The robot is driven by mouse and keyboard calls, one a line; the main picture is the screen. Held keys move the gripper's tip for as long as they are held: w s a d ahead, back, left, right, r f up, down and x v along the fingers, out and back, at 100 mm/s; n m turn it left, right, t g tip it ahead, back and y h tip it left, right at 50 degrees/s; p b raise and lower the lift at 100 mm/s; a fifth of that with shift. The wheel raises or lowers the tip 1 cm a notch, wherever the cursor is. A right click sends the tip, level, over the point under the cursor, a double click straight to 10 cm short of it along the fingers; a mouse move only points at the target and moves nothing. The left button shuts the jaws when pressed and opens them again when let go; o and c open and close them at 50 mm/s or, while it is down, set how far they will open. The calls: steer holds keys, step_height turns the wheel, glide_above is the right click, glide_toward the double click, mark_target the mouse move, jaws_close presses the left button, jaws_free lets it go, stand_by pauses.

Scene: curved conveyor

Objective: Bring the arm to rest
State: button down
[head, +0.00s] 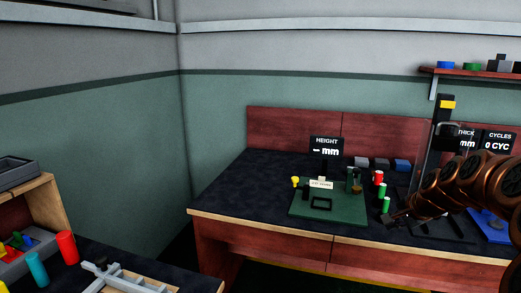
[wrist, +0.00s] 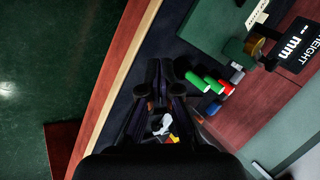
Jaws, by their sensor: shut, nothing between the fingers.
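My arm (head: 465,185) reaches in from the right edge of the head view, copper-coloured and bent. My gripper (head: 390,220) is at its left end, low over the dark bench top, right of the green mat (head: 340,214). In the wrist view my gripper (wrist: 160,64) has its dark fingers together with nothing seen between the tips. Green cylinders (head: 385,205) and a red cylinder (head: 377,177) stand close behind it. In the wrist view a green cylinder (wrist: 197,82) and a red one (wrist: 227,87) lie to the right of the fingers, apart from them.
A HEIGHT display (head: 326,146) stands at the back of the bench (head: 240,178). Grey and blue blocks (head: 381,165) sit along the back. A black gauge post (head: 437,135) rises beside my arm. A second table (head: 150,277) with a red cylinder (head: 67,247) is at lower left.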

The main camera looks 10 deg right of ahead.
steer(key=s+a+f+n+g+y, duration=0.1)
steer(key=s+a+n+g, duration=0.2)
steer(key=a, duration=0.5)
steer(key=s+a+f+n, duration=0.1)
steer(key=s+a+n, duration=0.25)
steer(key=a, duration=0.45)
steer(key=s+a+f+n+g+y, duration=0.15)
steer(key=s+a, duration=0.25)
steer(key=a, duration=0.4)
steer(key=s+a+f+n+g+h, duration=0.1)
steer(key=s+a+f+n+g, duration=0.15)
steer(key=s, duration=0.45)
steer(key=s+a+f+n+g+h, duration=0.1)
steer(key=s+a+n, duration=0.15)
steer(key=s, duration=0.45)
steer(key=s+a+f+n+g, duration=0.1)
steer(key=s+a+n+g, duration=0.15)
steer(key=s, duration=0.55)
step_height(320, 180, up, 23)
steer(key=t+p, duration=0.1)
steer(key=p, duration=2)
steer(key=shift+s+d+n, duration=0.35)
steer(key=shift+s+d, duration=0.1)
steer(key=shift+d+f+t, duration=0.1)
steer(key=shift+d+t, duration=0.05)
steer(key=shift+t, duration=0.1)
